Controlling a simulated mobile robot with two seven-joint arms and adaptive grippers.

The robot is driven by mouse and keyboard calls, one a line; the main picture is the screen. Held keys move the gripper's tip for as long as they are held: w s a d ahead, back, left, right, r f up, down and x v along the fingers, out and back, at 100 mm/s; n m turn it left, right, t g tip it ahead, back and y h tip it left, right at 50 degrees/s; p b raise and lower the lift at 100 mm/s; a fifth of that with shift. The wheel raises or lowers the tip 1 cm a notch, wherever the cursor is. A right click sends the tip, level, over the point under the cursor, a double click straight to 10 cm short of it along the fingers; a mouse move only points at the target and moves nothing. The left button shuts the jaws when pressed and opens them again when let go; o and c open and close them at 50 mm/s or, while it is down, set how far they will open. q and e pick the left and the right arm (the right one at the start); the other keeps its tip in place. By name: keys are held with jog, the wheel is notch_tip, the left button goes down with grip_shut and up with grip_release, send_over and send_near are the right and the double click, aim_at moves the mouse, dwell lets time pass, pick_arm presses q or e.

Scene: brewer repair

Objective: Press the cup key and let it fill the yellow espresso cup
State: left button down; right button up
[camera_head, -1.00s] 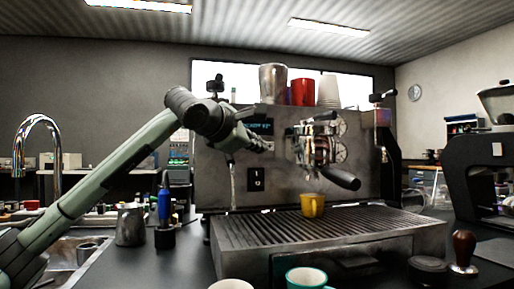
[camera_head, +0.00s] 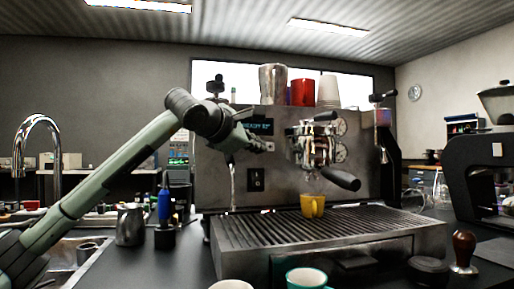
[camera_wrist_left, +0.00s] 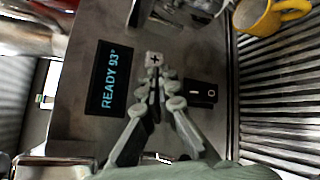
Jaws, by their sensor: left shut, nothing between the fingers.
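The espresso machine (camera_head: 215,172) stands ahead, its display (camera_wrist_left: 110,78) reading "READY 93°". A small pale key with a dark symbol (camera_wrist_left: 154,59) sits beside the display in the left wrist view. My left gripper (camera_wrist_left: 156,76) is shut and empty, its fingertips pointing at the key and very close to it. I cannot tell whether they touch. The yellow espresso cup (camera_head: 312,205) stands upright on the drip grate (camera_head: 262,230) below the portafilter (camera_head: 318,160). It also shows at the top right of the left wrist view (camera_wrist_left: 256,16). No stream into it is visible. My right gripper is out of view.
A black rocker switch (camera_wrist_left: 201,93) lies beside the gripper on the panel. A steam wand (camera_head: 232,187) hangs below my left wrist. A steel jug (camera_head: 130,226), a teal-rimmed cup (camera_head: 306,279) and a tamper (camera_head: 463,250) stand around the machine. Cups stand on top.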

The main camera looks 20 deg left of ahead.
pick_arm(q)
jog(key=shift+w+a, duration=0.3)
jog(key=shift+w, duration=0.15)
dwell(0.7)
jog(key=shift+s, duration=0.1)
jog(key=shift+s+d+b, duration=0.3)
jog(key=shift+s+d, duration=0.2)
jog(key=shift+s, duration=0.2)
jog(key=shift+s+d+b, duration=0.5)
jog(key=shift+s+d, duration=0.2)
jog(key=shift+s, duration=0.35)
jog(key=shift+s+d+b, duration=0.5)
jog(key=shift+s+d, duration=0.2)
jog(key=shift+s, duration=0.3)
